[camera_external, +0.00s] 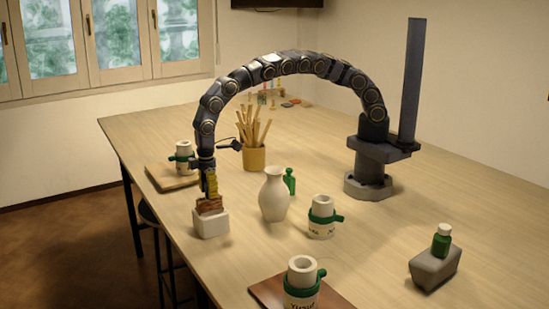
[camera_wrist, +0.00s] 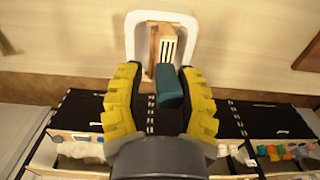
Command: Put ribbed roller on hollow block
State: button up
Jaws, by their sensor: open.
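The white hollow block (camera_external: 210,225) stands near the table's left edge. It shows in the wrist view as a white rounded frame (camera_wrist: 131,42). A brown ribbed piece, which looks like the ribbed roller (camera_external: 209,206), sits at the block's top. In the wrist view a wooden piece with a slatted face (camera_wrist: 167,46) shows within the frame. My gripper (camera_external: 211,193) points down just above it, with yellow fingers apart. It also shows in the wrist view (camera_wrist: 160,75). A dark teal piece (camera_wrist: 171,88) shows between the fingers; I cannot tell if it belongs to the roller.
A white vase (camera_external: 274,196) and a white cylinder with a green band (camera_external: 321,218) stand right of the block. A pot of sticks (camera_external: 254,158) is behind. A banded cylinder stands on a board (camera_external: 172,180) at back left. A grey block (camera_external: 434,270) bears a green bottle (camera_external: 441,242).

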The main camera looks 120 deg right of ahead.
notch_tip(320, 180, up, 11)
jog(key=shift+w+r, duration=0.1)
jog(key=shift+r, duration=0.1)
jog(key=s+r+m+h, duration=0.1)
jog(key=s+r, duration=0.5)
jog(key=s, duration=0.2)
jog(key=s+r+m, duration=0.1)
jog(key=s+r, duration=0.4)
jog(key=s, duration=0.4)
jog(key=s+a+f+n, duration=0.1)
jog(key=s+a, duration=0.2)
jog(key=s, duration=0.9)
jog(key=s+a+f+n+g+y, duration=0.1)
jog(key=s+a, duration=0.2)
jog(key=s, duration=0.9)
jog(key=shift+s+a+g, duration=0.15)
jog(key=shift+s+g, duration=0.05)
jog(key=shift+g, duration=0.1)
